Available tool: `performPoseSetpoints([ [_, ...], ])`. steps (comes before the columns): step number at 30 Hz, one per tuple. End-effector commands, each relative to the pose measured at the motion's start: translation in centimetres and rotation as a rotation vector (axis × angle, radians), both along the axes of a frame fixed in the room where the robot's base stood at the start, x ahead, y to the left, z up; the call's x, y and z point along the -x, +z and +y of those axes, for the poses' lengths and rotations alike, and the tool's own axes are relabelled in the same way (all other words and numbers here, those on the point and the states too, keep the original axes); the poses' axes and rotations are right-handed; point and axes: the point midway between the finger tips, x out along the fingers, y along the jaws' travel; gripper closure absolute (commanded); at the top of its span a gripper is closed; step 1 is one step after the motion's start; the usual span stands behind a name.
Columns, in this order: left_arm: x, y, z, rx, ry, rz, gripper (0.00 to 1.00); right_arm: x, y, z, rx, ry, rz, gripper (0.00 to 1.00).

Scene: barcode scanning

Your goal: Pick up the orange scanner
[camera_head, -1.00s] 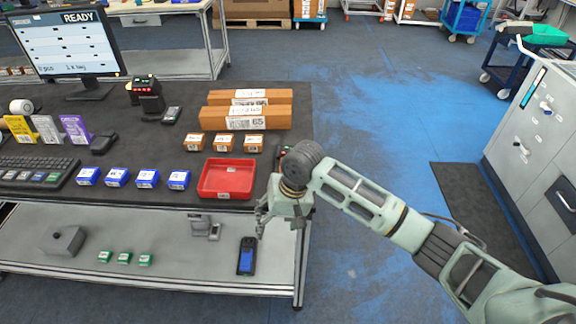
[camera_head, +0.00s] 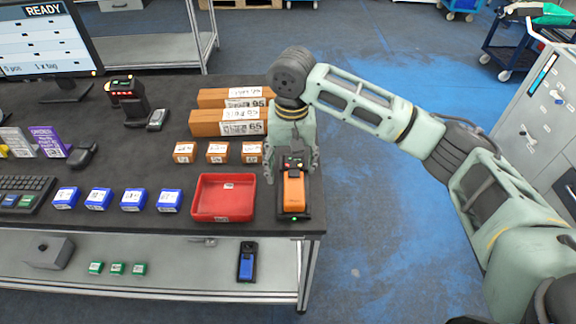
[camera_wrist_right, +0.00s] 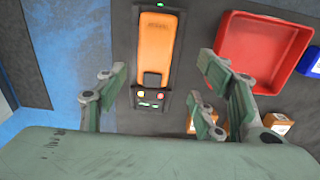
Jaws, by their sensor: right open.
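The orange scanner (camera_head: 293,190) lies in a black cradle (camera_head: 293,215) near the right edge of the dark table top, just right of the red tray. My right gripper (camera_head: 293,168) is open above the scanner's far end. In the right wrist view the scanner (camera_wrist_right: 156,48) shows ahead, between the lines of my open, empty fingers (camera_wrist_right: 155,95). The fingers do not touch it there. The cradle's coloured buttons lie near the fingers. My left gripper is in neither view.
The red tray (camera_head: 224,198) sits left of the scanner. Small orange boxes (camera_head: 217,152), blue boxes (camera_head: 132,199) and long cartons (camera_head: 228,122) share the table. A blue device (camera_head: 247,262) lies on the lower shelf. Open floor lies right of the table.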

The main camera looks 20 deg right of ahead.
Motion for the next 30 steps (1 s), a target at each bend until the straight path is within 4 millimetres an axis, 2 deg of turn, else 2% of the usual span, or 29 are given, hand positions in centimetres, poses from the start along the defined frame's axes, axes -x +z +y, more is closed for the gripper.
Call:
performPoseSetpoints([
  [2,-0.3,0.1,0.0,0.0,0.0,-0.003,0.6,0.0,-0.4,-0.1,0.002,-0.002,0.003,0.38],
  [5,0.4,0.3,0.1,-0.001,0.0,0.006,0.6,0.1,-1.3,-0.1,0.003,-0.003,0.005,0.38],
  [12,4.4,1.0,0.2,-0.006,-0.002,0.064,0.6,0.4,-4.1,-0.6,0.004,-0.002,0.005,0.38],
  [15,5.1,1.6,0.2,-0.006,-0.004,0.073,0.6,0.5,-5.6,-0.9,0.003,-0.003,0.005,0.38],
  [18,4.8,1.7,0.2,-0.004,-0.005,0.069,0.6,0.5,-7.0,-0.8,0.002,-0.001,0.004,0.38],
  [21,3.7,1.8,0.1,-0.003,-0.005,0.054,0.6,0.4,-7.6,-0.8,0.001,-0.001,0.0,0.38],
  [27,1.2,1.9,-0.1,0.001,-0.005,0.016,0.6,0.4,-7.8,-0.8,0.001,0.0,0.0,0.38],
  [30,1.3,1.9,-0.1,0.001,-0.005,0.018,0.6,0.4,-7.8,-0.7,0.001,0.0,0.0,0.44],
])
